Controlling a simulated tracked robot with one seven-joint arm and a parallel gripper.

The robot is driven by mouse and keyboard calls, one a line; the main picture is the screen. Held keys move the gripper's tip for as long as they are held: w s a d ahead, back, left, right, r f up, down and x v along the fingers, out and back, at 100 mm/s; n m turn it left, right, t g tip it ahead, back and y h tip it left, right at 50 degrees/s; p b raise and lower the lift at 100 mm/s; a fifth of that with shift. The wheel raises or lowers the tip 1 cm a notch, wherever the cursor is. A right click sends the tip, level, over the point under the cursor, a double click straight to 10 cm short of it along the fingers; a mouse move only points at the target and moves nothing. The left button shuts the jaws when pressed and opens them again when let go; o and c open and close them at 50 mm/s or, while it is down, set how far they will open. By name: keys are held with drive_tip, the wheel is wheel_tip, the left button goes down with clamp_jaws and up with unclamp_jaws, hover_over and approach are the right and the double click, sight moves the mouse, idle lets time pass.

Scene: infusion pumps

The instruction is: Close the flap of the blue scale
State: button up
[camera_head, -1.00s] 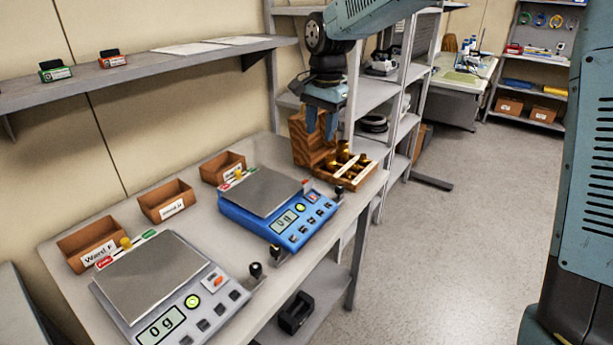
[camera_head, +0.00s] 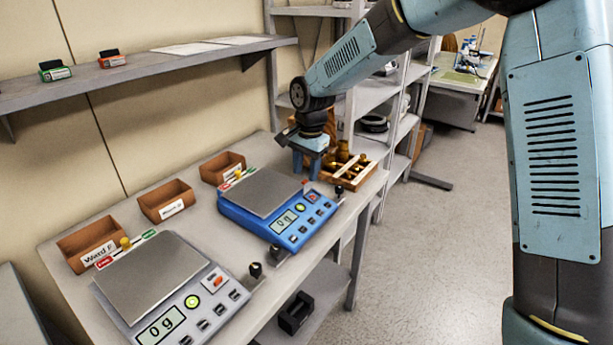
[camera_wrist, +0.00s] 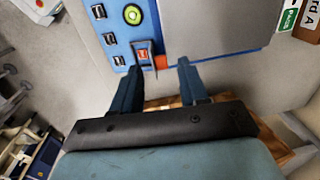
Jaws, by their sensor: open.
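The blue scale (camera_head: 262,222) stands on the bench with a grey pan and a display that appears to read 0 g. In the wrist view the scale's blue panel (camera_wrist: 113,43) shows a green round button and a framed red-and-white switch (camera_wrist: 144,52). A small orange-red piece (camera_wrist: 161,62), apparently the flap, stands at the switch's edge; its exact angle is unclear. My gripper (camera_head: 307,171) is open and empty, pointing down at the scale's far right corner. In the wrist view my gripper's fingertips (camera_wrist: 156,76) lie either side of the orange-red piece, with no clear contact.
A grey scale (camera_head: 150,275) stands nearer on the bench. Brown bins (camera_head: 166,201) line the wall side. A wooden tray (camera_head: 350,178) with brass weights sits close behind my gripper. Small black knobs (camera_head: 256,269) stand along the bench's front edge. The aisle floor is clear.

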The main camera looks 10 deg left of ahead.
sight(307, 186)
drive_tip(key=shift+a+f, duration=0.1)
drive_tip(key=shift+f, duration=1.15)
clamp_jaws()
drive_tip(key=shift+w+d, duration=0.1)
drive_tip(key=shift+d, duration=0.2)
drive_tip(key=shift+a+r, duration=0.1)
drive_tip(key=shift+a, duration=0.1)
